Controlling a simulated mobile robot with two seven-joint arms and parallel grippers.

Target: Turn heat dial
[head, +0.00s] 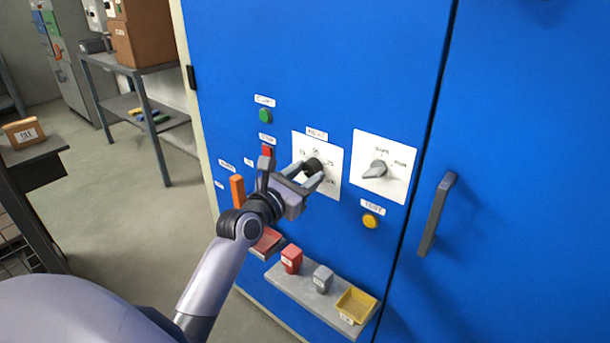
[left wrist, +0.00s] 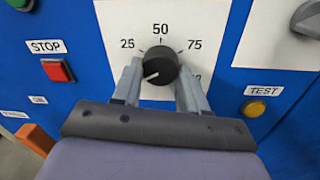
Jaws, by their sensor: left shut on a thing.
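The heat dial is a round black knob (head: 313,166) on a white plate (head: 331,187) on the blue cabinet front. In the left wrist view the black knob (left wrist: 160,66) has a white pointer line aimed to the lower left, below the 25 mark. The marks 25, 50 and 75 are readable around it; a mark at lower right is partly hidden by a finger. My left gripper (head: 308,176) is at the knob, with one finger on each side, shut on it; it also shows in the left wrist view (left wrist: 160,88). My right gripper is not in view.
Right of the dial is a grey selector switch (head: 376,169). A green button (head: 265,116), red STOP button (left wrist: 57,71), yellow TEST button (head: 370,221) and orange handle (head: 237,191) are nearby. A shelf (head: 301,289) below holds small blocks and a yellow tray (head: 356,305).

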